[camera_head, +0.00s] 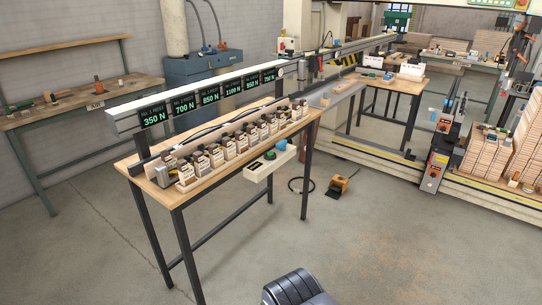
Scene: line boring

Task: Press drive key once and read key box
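A row of several small brown-and-white labelled units (228,148) stands along the wooden bench (143,168). I cannot tell which of them, if any, is the drive key. A pale open box (257,176) hangs at the bench's front edge, with a dark panel bearing a green mark and a blue item by it. I cannot tell whether it is the key box. Above the row, a rail carries dark displays with green figures, such as 350 N (154,117) and 700 N (185,105). My gripper is not in view.
A wooden side bench (95,104) stands against the left wall. A small orange-brown box with a black pedal (338,187) lies on the floor, right of the bench. Stacked wooden pieces (485,150) and a grey control post (434,168) stand at right.

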